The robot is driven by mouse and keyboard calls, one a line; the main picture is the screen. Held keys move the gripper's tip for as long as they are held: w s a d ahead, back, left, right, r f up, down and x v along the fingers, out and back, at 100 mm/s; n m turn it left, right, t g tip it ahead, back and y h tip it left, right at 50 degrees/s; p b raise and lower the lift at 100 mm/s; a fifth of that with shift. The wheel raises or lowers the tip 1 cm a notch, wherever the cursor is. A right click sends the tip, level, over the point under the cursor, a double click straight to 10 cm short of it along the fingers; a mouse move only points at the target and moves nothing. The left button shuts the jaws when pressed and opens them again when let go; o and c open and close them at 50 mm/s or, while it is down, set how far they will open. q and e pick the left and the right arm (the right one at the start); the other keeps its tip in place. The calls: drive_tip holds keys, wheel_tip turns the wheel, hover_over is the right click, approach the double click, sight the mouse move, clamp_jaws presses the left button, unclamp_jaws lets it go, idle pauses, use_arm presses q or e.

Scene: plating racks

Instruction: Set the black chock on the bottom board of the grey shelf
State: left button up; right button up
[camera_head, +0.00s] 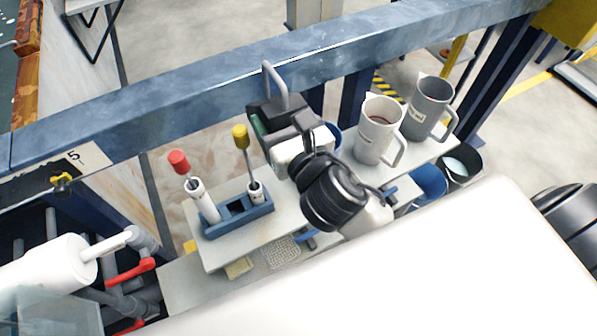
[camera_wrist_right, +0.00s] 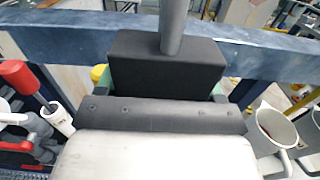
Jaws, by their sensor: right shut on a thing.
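The black chock (camera_head: 268,112), a dark block with a grey bent handle (camera_head: 276,84), is held above the grey shelf's upper board near its back edge. In the right wrist view the chock (camera_wrist_right: 165,66) fills the space between the green-padded fingers. My right gripper (camera_head: 267,124) is shut on it. The grey shelf has an upper board (camera_head: 225,262) and a bottom board (camera_head: 190,287) below it. Much of the bottom board is hidden under the upper one and my white body. My left gripper is not in view.
On the upper board stand a blue holder (camera_head: 237,218) with red- and yellow-topped tools, a white jug (camera_head: 378,128) and a grey jug (camera_head: 428,105). A sponge (camera_head: 238,267) and a mesh piece (camera_head: 281,252) lie lower down. A blue beam (camera_head: 180,97) runs behind. Red-handled pipes (camera_head: 132,272) stand left.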

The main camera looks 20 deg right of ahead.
drive_tip(key=f+b, duration=0.5)
drive_tip(key=f, duration=0.7)
drive_tip(key=f+b, duration=0.5)
drive_tip(key=f, duration=0.6)
drive_tip(key=shift+w+f+b, duration=0.2)
drive_tip(key=shift+f+b, duration=0.1)
drive_tip(key=shift+f, duration=0.1)
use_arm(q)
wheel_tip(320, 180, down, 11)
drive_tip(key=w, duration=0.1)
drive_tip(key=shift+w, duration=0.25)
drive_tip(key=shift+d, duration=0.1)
use_arm(e)
drive_tip(key=shift+f, duration=0.15)
drive_tip(key=o, duration=1)
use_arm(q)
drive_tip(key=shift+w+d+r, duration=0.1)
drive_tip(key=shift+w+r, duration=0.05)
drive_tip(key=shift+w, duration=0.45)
